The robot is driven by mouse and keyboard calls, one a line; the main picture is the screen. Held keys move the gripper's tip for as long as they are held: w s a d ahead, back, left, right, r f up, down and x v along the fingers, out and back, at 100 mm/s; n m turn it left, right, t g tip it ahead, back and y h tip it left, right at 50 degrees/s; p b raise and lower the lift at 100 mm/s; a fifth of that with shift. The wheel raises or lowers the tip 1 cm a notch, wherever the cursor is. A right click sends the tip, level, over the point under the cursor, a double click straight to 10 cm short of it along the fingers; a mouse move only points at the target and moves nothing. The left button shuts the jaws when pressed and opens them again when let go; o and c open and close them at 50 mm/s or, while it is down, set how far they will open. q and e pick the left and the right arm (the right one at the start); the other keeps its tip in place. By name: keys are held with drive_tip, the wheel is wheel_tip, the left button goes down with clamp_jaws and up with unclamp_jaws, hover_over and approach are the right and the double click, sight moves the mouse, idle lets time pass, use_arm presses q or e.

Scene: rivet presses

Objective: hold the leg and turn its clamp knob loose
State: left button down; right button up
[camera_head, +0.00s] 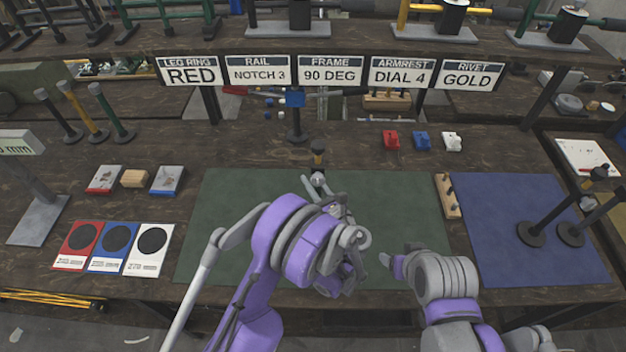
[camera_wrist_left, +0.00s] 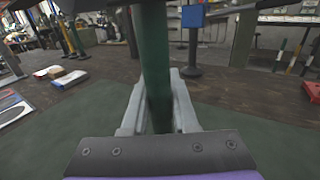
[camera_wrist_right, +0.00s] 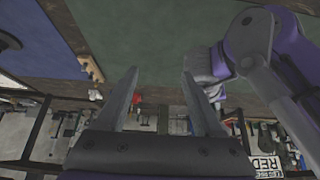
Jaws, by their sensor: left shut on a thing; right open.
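A dark green leg (camera_wrist_left: 154,70) stands upright in the left wrist view, and my left gripper (camera_wrist_left: 158,108) is shut on it. In the head view my left gripper (camera_head: 322,188) is over the green mat (camera_head: 225,225), and my arm hides most of the leg. A small brownish tip (camera_head: 318,155) shows just beyond the gripper; I cannot tell whether it belongs to the leg. I cannot make out the clamp knob. My right gripper (camera_head: 389,262) is open and empty over the front of the mat, to the right of the left one; its spread fingers show in the right wrist view (camera_wrist_right: 160,95).
A blue mat (camera_head: 540,265) with dark posts on round bases lies at the right. A wooden peg block (camera_head: 447,196) stands between the mats. Several leg-like posts (camera_head: 100,110) stand at the left. A sign row (camera_head: 330,72) spans the back. The mat's left part is clear.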

drive_tip(key=w+a+r+g, duration=0.1)
drive_tip(key=w+r, duration=0.2)
drive_tip(key=w+a+r+g+y, duration=0.1)
drive_tip(key=w+a+r, duration=0.1)
drive_tip(key=w+r, duration=0.1)
drive_tip(key=w+a+r, duration=0.2)
drive_tip(key=w+r, duration=0.1)
drive_tip(key=shift+w+a+r+g+y, duration=0.25)
drive_tip(key=shift+w+g+y, duration=0.05)
drive_tip(key=shift+g, duration=0.1)
drive_tip(key=g+y, duration=0.1)
drive_tip(key=g, duration=0.3)
approach(320, 176)
drive_tip(key=x, duration=0.9)
drive_tip(key=shift+a+f, duration=0.1)
drive_tip(key=shift+f, duration=0.3)
clamp_jaws()
